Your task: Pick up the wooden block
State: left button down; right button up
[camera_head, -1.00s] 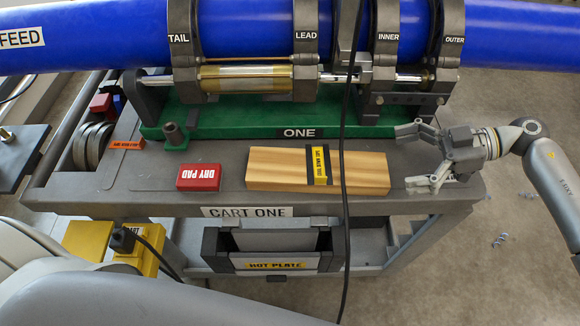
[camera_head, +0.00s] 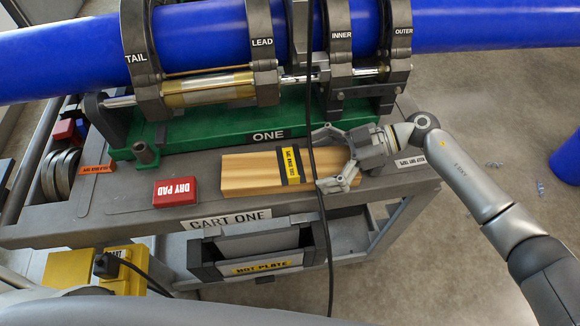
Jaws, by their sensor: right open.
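The wooden block (camera_head: 252,174) lies flat on the cart top, with a yellow and black label band around its middle. My right gripper (camera_head: 328,158) comes in from the right with its two fingers spread around the block's right end, one on the far side and one on the near side. I cannot tell whether either finger touches the block. A black cable hangs in front of the block near the fingertips and hides a strip of it. My left gripper is not in view.
A red DRY PAD box (camera_head: 175,192) lies left of the block. The green base (camera_head: 205,139) of the pipe clamps stands behind it, under the blue pipe (camera_head: 60,62). The hot plate holder (camera_head: 255,247) hangs below the cart's front edge.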

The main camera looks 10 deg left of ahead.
jog(key=c, duration=1.4)
jog(key=shift+c, duration=0.2)
